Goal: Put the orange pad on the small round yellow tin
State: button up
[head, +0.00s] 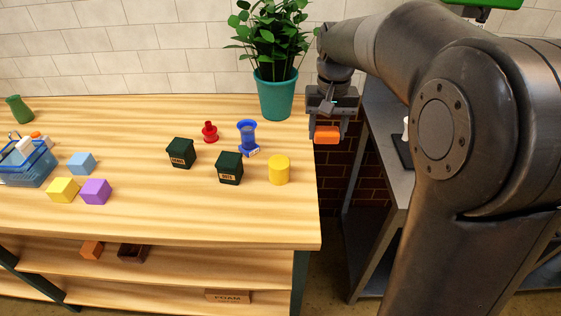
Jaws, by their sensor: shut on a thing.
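My gripper (327,131) is at the right end of the wooden table, pointing down. It is shut on the orange pad (326,135), a small orange block between its fingers. The pad appears just beyond the table's right edge, above the gap. The small round yellow tin (279,170) stands upright on the table, below and left of the gripper in the picture. Its top is bare. The pad and the tin are apart.
Left of the tin stand two dark boxes (229,168), a blue spool-like item (247,136) and a red one (210,132). A potted plant (276,95) stands behind. Colored blocks (95,191) and a blue basket (30,170) are at left. The front middle is clear.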

jog(key=shift+w+a, duration=0.3)
jog(key=shift+a, duration=0.1)
send_over(279, 161)
notch_tip(279, 161, down, 7)
jog(key=shift+s+r, duration=0.1)
jog(key=shift+r, duration=0.1)
jog(key=shift+f, duration=2)
jog(key=shift+f, duration=0.1)
jog(key=o, duration=1)
